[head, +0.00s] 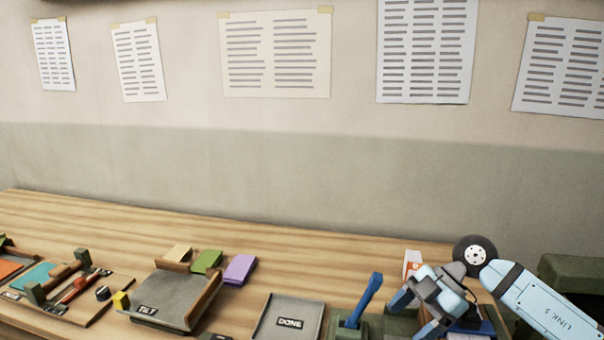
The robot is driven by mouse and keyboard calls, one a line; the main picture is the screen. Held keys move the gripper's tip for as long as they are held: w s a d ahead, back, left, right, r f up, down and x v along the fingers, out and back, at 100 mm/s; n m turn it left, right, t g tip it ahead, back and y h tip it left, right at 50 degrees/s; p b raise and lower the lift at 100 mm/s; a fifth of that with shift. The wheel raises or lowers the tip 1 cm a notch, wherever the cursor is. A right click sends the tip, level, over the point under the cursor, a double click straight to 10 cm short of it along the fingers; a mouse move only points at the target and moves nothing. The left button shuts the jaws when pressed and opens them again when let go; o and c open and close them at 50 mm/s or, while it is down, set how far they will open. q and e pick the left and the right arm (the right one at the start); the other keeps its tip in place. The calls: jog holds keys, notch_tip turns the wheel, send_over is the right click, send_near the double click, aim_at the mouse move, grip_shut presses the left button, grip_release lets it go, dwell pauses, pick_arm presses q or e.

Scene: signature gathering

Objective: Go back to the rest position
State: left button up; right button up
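My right gripper (408,320) is at the lower right, its arm coming in from the right edge. Its two light blue fingers are spread apart, with nothing seen between them. It is over or in front of a dark block and a purple-blue item at the table's right end, which it partly hides. Just left of it, a blue handle (367,296) stands tilted in a green holder (343,325), apart from the fingers as far as I can tell. My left gripper is not in view.
The wooden table (300,262) carries a grey DONE tray (289,315), a TILT tray (165,302), and a tool board (98,308) at left. Coloured blocks, including a purple one (240,269), lie behind the TILT tray. A white-orange item (412,262) stands behind my gripper. Papers hang on the wall.

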jog(key=s+a+m+t+y+p, duration=0.35)
jog(key=s+a+t+y, duration=0.25)
jog(key=a+t+y, duration=0.5)
jog(key=s+d+f+m+t+h+p, duration=0.35)
jog(key=d+f+m+t+h, duration=0.4)
jog(key=f+m+h, duration=0.55)
jog(key=s+d+f+m+g+h, duration=0.2)
jog(key=s+f+g, duration=0.3)
jog(key=s+f, duration=0.4)
jog(key=s+h, duration=0.1)
jog(key=s, duration=0.2)
jog(key=shift+s+d, duration=0.15)
jog(key=shift+s, duration=0.25)
jog(key=shift+m+g, duration=0.25)
